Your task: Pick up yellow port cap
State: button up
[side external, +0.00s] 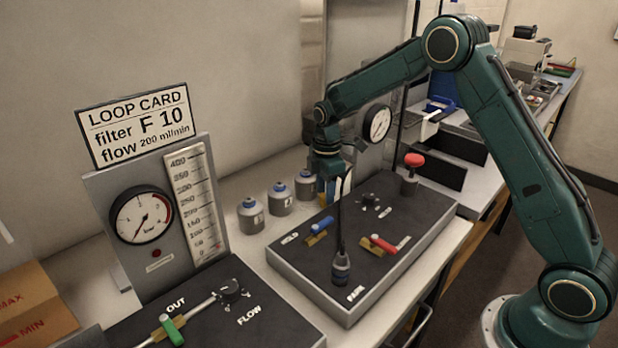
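I cannot make out a yellow port cap in the side external view. The only yellowish parts on the panel are the brass body of a blue-handled valve (318,236) and that of a red-handled valve (380,244). My gripper (343,188) points down above the back part of the dark panel (300,268). It is small and partly dark here, so I cannot see whether its fingers are apart or whether they hold anything. A dark hose hangs below it to a grey-blue fitting (341,267) near the panel's front.
Several grey canisters with blue tops (280,200) stand behind the panel. A red knob (413,160) rises at its back right corner. A gauge board (150,220) with a loop card (137,126) stands at left. A green-handled valve (171,329) sits on the front panel.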

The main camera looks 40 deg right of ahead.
jog(key=shift+f, duration=1.15)
grip_shut()
